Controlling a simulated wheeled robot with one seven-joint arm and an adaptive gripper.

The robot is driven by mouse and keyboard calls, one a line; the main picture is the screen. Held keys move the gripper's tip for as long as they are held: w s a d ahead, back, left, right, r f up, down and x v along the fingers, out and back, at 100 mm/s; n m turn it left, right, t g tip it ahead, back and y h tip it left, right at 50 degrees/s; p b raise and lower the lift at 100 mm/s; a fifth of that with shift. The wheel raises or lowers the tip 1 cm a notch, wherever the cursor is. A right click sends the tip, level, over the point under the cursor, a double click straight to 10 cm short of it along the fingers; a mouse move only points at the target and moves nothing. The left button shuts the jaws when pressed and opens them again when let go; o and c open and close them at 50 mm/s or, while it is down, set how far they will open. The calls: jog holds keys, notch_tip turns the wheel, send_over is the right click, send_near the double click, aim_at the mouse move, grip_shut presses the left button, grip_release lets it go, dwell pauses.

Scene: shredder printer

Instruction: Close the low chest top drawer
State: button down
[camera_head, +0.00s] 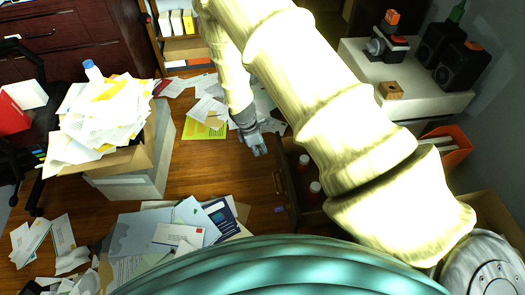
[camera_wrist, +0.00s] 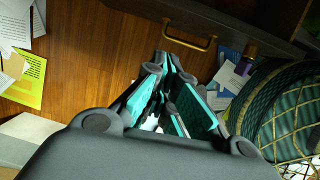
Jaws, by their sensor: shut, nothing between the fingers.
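The open drawer (camera_head: 288,188) shows in the head view just right of centre, its dark front facing left. Bottles with red caps (camera_head: 314,187) stand inside it. My arm hides much of the drawer and the chest behind it. In the wrist view the dark drawer front (camera_wrist: 235,18) runs across the top, with a brass handle (camera_wrist: 190,42) on it. My gripper (camera_head: 259,149) is shut and empty, pointing down, left of the drawer front in the head view. In the wrist view its fingertips (camera_wrist: 170,62) appear close below the handle; contact cannot be told.
A pale-topped unit (camera_head: 420,98) with speakers stands at the back right. A paper-filled box (camera_head: 130,160) stands on a pale cabinet (camera_head: 148,183) at the left. Loose papers (camera_head: 180,228) cover the floor in front. Some wooden floor (camera_head: 225,170) is bare left of the drawer.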

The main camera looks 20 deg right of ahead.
jog(key=shift+s+d+f+b, duration=0.15)
jog(key=shift+s+d+f, duration=0.1)
jog(key=shift+d+f, duration=0.85)
jog(key=shift+s+d+f+b, duration=0.2)
jog(key=shift+d+f, duration=0.55)
jog(key=shift+f, duration=0.6)
jog(key=shift+s+d+f+b, duration=0.15)
jog(key=shift+s+d+f, duration=0.1)
jog(key=shift+d+f, duration=0.85)
jog(key=shift+a+f, duration=0.1)
jog(key=shift+f, duration=0.05)
